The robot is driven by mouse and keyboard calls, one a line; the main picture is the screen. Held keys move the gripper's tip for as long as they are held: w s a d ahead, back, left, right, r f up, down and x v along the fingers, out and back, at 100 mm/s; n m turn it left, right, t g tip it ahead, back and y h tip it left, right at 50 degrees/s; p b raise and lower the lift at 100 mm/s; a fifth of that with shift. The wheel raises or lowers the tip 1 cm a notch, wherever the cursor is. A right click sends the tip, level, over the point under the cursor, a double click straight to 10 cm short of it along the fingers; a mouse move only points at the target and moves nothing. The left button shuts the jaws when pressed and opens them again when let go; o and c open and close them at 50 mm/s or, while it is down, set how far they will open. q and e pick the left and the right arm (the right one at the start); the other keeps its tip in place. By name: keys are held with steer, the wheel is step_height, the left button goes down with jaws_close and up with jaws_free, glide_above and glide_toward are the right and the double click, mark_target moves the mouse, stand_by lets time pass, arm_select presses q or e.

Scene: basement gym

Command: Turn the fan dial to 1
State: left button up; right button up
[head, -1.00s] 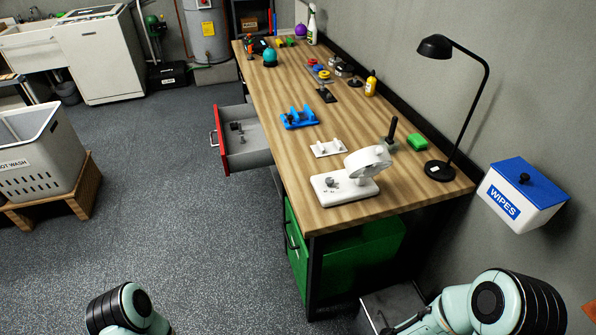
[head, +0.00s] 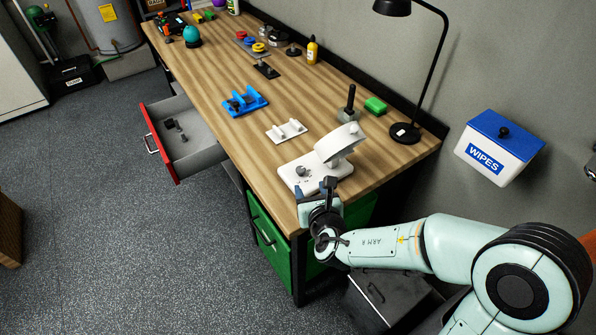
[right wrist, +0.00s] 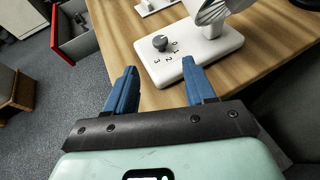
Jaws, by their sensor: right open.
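The white desk fan (head: 340,143) stands near the front end of the wooden workbench. Its grey round dial (right wrist: 160,42) sits on the flat base (right wrist: 190,58), with the numbers 0, 1, 2 and 3 printed beside it. I cannot tell which number the dial points at. My right gripper (head: 317,188) is at the bench's front edge, close to the dial side of the fan base. In the right wrist view its two blue fingers (right wrist: 159,68) are apart and empty, with the dial beyond the gap, untouched. My left gripper is out of view.
A red-fronted drawer (head: 160,145) hangs open at left. A wipes box (head: 490,158) is on the wall.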

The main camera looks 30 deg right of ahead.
mark_target(301, 170)
steer(key=x, duration=1.1)
steer(key=shift+p, duration=0.3)
steer(key=c, duration=1)
